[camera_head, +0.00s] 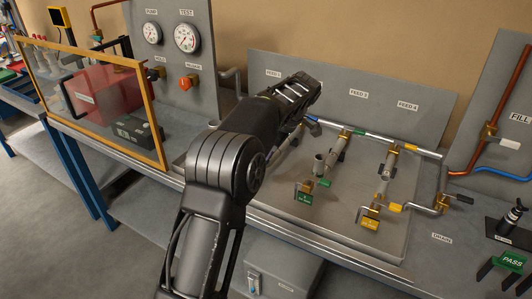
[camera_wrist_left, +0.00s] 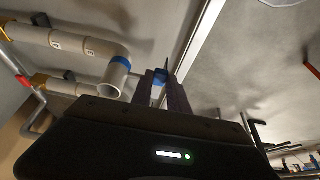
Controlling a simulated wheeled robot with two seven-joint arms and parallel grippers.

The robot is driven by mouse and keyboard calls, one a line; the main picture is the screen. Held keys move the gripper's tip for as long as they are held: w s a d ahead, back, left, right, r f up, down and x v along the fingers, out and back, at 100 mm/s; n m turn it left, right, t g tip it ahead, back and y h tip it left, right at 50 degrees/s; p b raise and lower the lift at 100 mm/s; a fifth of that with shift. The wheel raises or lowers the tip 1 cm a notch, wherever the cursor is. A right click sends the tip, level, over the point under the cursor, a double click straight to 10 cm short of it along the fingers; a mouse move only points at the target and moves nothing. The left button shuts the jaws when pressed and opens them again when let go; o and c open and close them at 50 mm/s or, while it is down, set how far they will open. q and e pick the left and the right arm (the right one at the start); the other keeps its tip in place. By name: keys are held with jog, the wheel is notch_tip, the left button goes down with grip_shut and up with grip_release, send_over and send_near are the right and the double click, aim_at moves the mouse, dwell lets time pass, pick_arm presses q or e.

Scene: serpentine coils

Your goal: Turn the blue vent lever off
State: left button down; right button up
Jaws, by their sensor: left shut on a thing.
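In the left wrist view, the two dark fingers of my left gripper (camera_wrist_left: 163,88) are closed on a small blue piece, the blue vent lever (camera_wrist_left: 160,76). Most of the lever is hidden between the fingers. Beside it is an open pipe end with a blue band (camera_wrist_left: 121,61). In the head view, my left arm reaches over the bench and covers the gripper and the area around the lever. A small blue patch (camera_head: 313,122) shows just past the arm; I cannot tell whether it is the lever or a band. My right gripper is not in view.
A grey tray (camera_head: 330,225) carries pipes with a green valve tag (camera_head: 305,197) and a yellow valve tag (camera_head: 370,223). A gauge panel (camera_head: 185,75) and an orange-framed clear guard (camera_head: 155,120) stand left. A copper-and-blue pipe panel (camera_head: 500,140) stands right.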

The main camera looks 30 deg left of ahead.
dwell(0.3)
pick_arm(q)
jog(key=c, duration=1.3)
grip_release()
